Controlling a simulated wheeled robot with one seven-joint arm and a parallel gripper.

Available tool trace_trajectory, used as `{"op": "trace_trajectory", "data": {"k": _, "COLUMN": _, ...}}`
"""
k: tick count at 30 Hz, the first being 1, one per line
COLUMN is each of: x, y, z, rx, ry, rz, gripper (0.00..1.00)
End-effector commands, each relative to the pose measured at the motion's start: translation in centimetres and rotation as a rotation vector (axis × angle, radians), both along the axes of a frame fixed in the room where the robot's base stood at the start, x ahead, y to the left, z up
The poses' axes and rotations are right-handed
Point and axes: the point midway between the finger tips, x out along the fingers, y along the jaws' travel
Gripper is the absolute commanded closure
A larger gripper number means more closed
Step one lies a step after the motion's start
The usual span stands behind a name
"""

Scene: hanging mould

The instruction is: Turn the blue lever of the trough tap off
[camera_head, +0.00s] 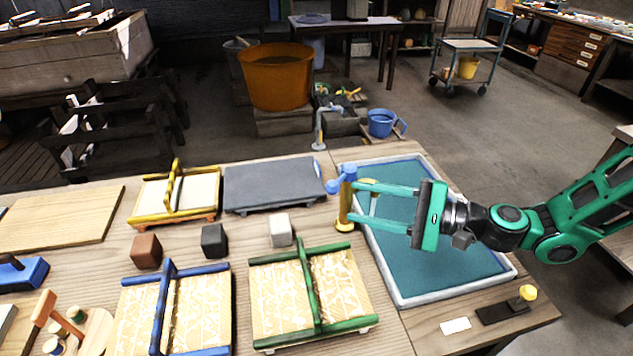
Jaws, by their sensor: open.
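The trough tap (344,212) is a brass-yellow upright post at the left edge of the trough. The trough (455,291) is a shallow basin with a pale rim and a teal inside. My green gripper (355,202) reaches in from the right over the trough, with its two fingers apart and their tips close to the tap post, just below the lever. I cannot tell whether a finger touches the tap. Nothing is held.
A green-framed mould (310,290), a blue-framed mould (175,310) and a yellow-framed mould (178,195) lie on the table to the left. A grey slab (272,184) and a pale block (280,230) lie left of the tap. Another pale-blue tap (320,128) stands behind.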

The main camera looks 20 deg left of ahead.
Motion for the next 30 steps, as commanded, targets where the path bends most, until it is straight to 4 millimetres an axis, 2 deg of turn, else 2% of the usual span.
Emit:
{"op": "trace_trajectory", "data": {"k": 3, "x": 0.5, "y": 0.2, "z": 0.9, "rx": 0.06, "ry": 0.051, "rz": -0.022, "gripper": 0.57}}
{"op": "trace_trajectory", "data": {"k": 8, "x": 0.7, "y": 0.9, "z": 1.3, "rx": 0.082, "ry": 0.068, "rz": -0.027, "gripper": 0.57}}
{"op": "trace_trajectory", "data": {"k": 11, "x": 0.7, "y": 2.2, "z": 1.3, "rx": 0.081, "ry": 0.065, "rz": -0.025, "gripper": 0.57}}
{"op": "trace_trajectory", "data": {"k": 21, "x": 0.9, "y": 8.1, "z": 1.2, "rx": 0.079, "ry": 0.064, "rz": -0.024, "gripper": 0.57}}
{"op": "trace_trajectory", "data": {"k": 25, "x": 1.0, "y": 9.7, "z": 1.2, "rx": 0.078, "ry": 0.064, "rz": -0.025, "gripper": 0.57}}
{"op": "trace_trajectory", "data": {"k": 30, "x": 1.1, "y": 10.8, "z": 1.2, "rx": 0.078, "ry": 0.065, "rz": -0.027, "gripper": 0.57}}
